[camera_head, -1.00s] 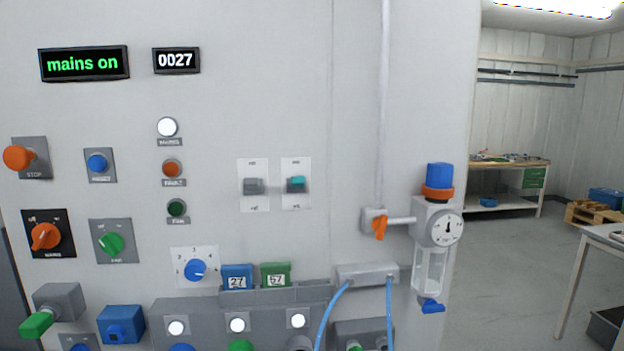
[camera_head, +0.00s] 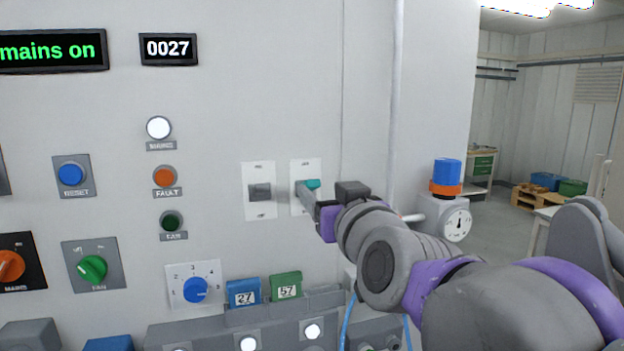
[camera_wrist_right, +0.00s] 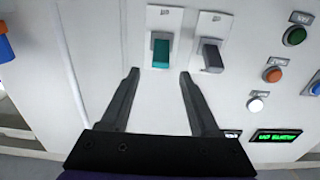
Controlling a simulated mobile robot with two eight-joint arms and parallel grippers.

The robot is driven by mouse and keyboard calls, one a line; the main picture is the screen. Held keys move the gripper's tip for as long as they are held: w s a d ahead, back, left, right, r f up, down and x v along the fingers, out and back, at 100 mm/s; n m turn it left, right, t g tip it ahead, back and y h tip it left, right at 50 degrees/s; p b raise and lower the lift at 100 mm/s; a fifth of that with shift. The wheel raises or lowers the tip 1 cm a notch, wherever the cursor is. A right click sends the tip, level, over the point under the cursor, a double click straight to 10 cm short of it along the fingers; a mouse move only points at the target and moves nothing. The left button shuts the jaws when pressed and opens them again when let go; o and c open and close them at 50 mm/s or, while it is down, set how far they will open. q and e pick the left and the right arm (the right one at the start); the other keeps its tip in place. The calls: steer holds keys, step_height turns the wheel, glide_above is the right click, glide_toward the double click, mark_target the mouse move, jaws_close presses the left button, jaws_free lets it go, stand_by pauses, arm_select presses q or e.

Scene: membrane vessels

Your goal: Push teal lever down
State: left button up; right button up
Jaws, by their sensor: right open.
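The teal lever (camera_head: 313,184) sits on a white switch plate on the grey panel, partly hidden by my right gripper in the head view. In the right wrist view the teal lever (camera_wrist_right: 161,52) stands out from its plate. My right gripper (camera_head: 305,192) is in front of it. In the wrist view the fingers of my right gripper (camera_wrist_right: 160,76) are spread and empty, with the teal lever lined up between and beyond their tips. I see no clear contact. My left gripper is not in view.
A grey lever (camera_head: 260,191) on a like plate is just left of the teal one; it also shows in the wrist view (camera_wrist_right: 212,56). The gauge unit (camera_head: 452,219) stands to the right. Knobs and numbered tags (camera_head: 243,292) are below.

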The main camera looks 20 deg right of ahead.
mark_target(314, 184)
steer(key=w, duration=0.7)
steer(key=shift+a+p, duration=0.15)
steer(key=shift+p, duration=0.25)
jaws_close()
